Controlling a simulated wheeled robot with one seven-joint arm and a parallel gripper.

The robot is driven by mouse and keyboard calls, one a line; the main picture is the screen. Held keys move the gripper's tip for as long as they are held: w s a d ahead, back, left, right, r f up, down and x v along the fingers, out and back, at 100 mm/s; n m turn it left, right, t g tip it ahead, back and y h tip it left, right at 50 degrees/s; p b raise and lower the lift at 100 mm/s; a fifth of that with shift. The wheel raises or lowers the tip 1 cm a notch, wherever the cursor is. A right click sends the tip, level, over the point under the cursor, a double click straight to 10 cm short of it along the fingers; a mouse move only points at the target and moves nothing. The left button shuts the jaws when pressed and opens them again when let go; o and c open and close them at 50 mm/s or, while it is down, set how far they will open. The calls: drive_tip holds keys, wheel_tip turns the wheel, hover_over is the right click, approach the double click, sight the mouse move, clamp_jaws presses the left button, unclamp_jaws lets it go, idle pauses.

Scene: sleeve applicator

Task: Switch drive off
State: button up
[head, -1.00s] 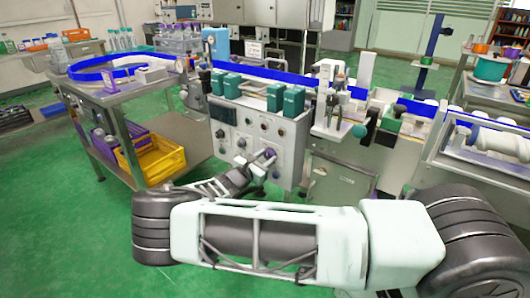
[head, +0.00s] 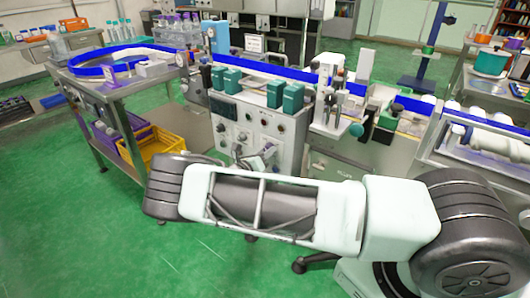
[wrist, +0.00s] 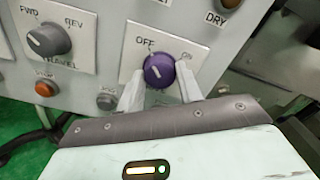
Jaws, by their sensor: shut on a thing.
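A purple round knob (wrist: 159,70) with a pale pointer line sits on a white plate (wrist: 190,52) marked OFF at its upper left; any other marking on this plate is hard to read. The pointer line slants toward the upper left, roughly to the OFF side. My gripper (wrist: 159,88) is shut on the purple knob, one pale finger on each side.
A grey FWD/REV travel knob (wrist: 49,40) is left of the purple knob. An orange button (wrist: 45,88) and a grey button (wrist: 106,101) sit below, close to my gripper. Yellow crate (head: 165,148) stands on the shelf at left. Green floor is free at the lower left.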

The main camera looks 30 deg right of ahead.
drive_tip(key=shift+a+f, duration=0.1)
idle(0.3)
drive_tip(key=o, duration=1)
drive_tip(key=shift+a, duration=0.1)
drive_tip(key=b+v, duration=0.1)
drive_tip(key=v, duration=1.6)
drive_tip(key=shift+s, duration=0.1)
drive_tip(key=shift+r, duration=0.2)
